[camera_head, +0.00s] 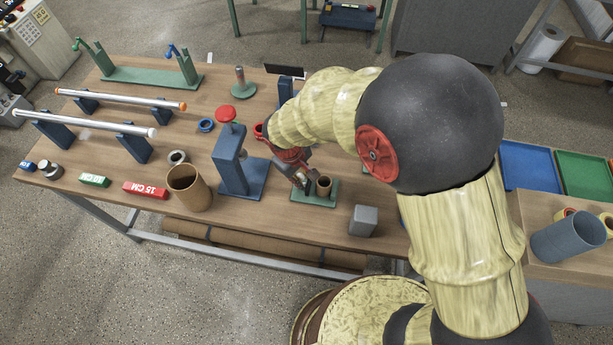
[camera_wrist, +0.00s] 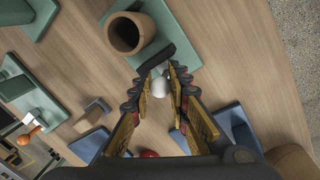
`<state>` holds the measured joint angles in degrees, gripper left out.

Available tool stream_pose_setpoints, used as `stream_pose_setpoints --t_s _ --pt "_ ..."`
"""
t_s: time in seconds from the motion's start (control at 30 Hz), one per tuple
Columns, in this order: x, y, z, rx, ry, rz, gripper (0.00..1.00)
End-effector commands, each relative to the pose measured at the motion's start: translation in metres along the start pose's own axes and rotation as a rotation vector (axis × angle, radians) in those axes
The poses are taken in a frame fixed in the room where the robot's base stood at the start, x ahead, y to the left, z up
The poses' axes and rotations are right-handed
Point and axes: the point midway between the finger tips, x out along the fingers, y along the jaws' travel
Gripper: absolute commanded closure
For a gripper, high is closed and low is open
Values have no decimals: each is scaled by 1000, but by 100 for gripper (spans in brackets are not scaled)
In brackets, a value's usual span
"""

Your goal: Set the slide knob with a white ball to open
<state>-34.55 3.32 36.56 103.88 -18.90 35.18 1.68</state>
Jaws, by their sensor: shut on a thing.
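My gripper (camera_wrist: 163,75) is shut on the white ball knob (camera_wrist: 159,87), which shows between its fingers in the wrist view. A dark bar crosses just past the fingertips, beside the green base plate (camera_wrist: 185,50). A brown tube (camera_wrist: 126,33) stands on that plate, close to the fingertips. In the head view, my red gripper (camera_head: 301,180) reaches down at the left end of the green plate (camera_head: 314,197), beside the short brown tube (camera_head: 324,186). The white ball is hidden there. I cannot tell the slide's setting.
A blue stand (camera_head: 231,163) with a red knob (camera_head: 226,114) is left of my gripper. A larger cardboard tube (camera_head: 187,187) stands at the front edge, and a grey block (camera_head: 363,220) at front right. The wooden table (camera_head: 285,228) has some free room at the front.

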Motion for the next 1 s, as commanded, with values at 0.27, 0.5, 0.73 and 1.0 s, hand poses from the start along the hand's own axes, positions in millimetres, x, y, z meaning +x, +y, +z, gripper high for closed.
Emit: stream_pose_setpoints --t_s 0.27,0.5,0.73,1.0 --pt "-1 -2 -3 0 2 0 82" --pt "0 -1 -2 0 2 0 68" --pt "0 -1 -2 0 2 0 64" --pt "-11 -1 -4 -1 5 1 64"
